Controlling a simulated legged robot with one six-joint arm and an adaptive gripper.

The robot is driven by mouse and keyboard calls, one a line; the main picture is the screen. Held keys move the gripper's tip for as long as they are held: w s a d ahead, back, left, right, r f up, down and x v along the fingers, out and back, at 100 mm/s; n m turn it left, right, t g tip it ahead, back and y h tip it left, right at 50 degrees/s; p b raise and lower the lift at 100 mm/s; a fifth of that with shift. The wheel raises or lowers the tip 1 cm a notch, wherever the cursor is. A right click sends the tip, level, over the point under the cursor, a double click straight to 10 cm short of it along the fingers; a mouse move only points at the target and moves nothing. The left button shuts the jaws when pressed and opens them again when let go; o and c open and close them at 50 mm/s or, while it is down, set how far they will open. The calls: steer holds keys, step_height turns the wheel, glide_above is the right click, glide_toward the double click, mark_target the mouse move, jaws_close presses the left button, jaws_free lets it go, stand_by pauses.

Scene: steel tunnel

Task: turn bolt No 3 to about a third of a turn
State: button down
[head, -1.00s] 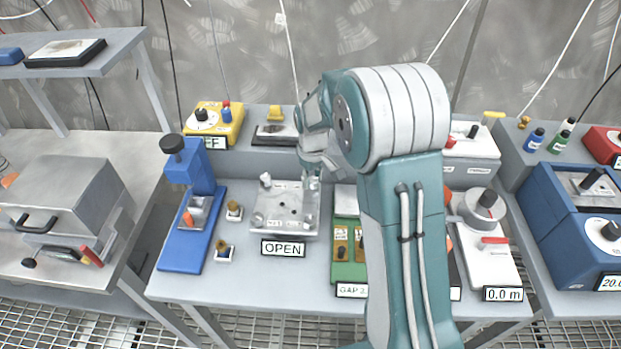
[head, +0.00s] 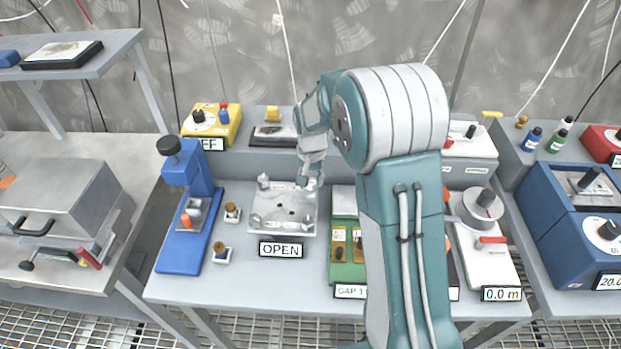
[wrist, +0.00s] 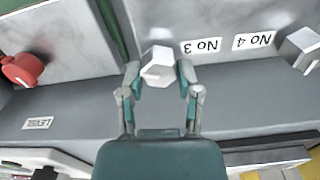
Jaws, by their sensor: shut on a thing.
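The steel plate (head: 272,226) lies on the bench, with an OPEN sign (head: 281,250) at its front edge. My gripper (head: 308,182) is at the plate's back right corner, pointing down. In the wrist view my gripper (wrist: 159,78) has one finger on each side of a pale hex bolt head, bolt No 3 (wrist: 157,68), and is shut on it. The label No 3 (wrist: 201,47), upside down, is beside that bolt. Bolt No 4 (wrist: 302,48) stands apart at the right of the wrist view, and at the plate's back left in the head view (head: 263,182).
A blue stand press (head: 185,235) and small brass-topped pieces (head: 232,212) stand left of the plate. A green gauge block (head: 346,270) is at its right, close to my arm. A raised shelf with a yellow box (head: 212,125) runs behind.

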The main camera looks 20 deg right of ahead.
steer(key=shift+s+f+m, duration=0.1)
steer(key=shift+s+m, duration=0.1)
steer(key=shift+m, duration=0.7)
steer(key=shift+c, duration=1.5)
jaws_free()
steer(key=shift+a, duration=0.15)
steer(key=shift+w, duration=0.1)
steer(key=shift+r, duration=0.5)
step_height(320, 180, up, 11)
